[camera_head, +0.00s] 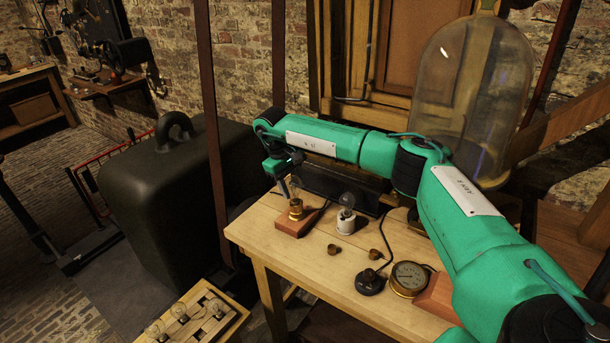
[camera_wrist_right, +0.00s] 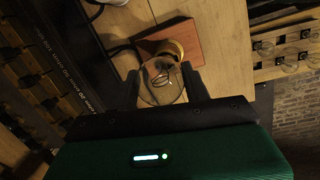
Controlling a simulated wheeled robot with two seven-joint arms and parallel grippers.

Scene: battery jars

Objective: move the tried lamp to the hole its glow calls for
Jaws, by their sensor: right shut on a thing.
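My right gripper (camera_head: 290,186) is shut on a clear glass lamp (camera_wrist_right: 162,84). In the right wrist view the lamp sits between the two dark fingers, with a coiled filament inside and no clear glow. Its lower end is at a brass socket (camera_head: 296,208) on a red-brown wooden base; I cannot tell whether it is seated there. A wooden rack (camera_head: 236,322) at the lower left of the head view holds several clear bulbs; it also shows at the right of the wrist view (camera_wrist_right: 262,74), with dark holes. My left gripper is out of view.
Beside the socket base, a clear bulb (camera_head: 347,200) stands on a white holder (camera_head: 345,222). Two small brass cups (camera_head: 332,249), a black round device (camera_head: 369,284) and a dial gauge (camera_head: 408,278) lie on the table (camera_head: 290,246). A glass dome (camera_head: 475,95) stands behind my arm.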

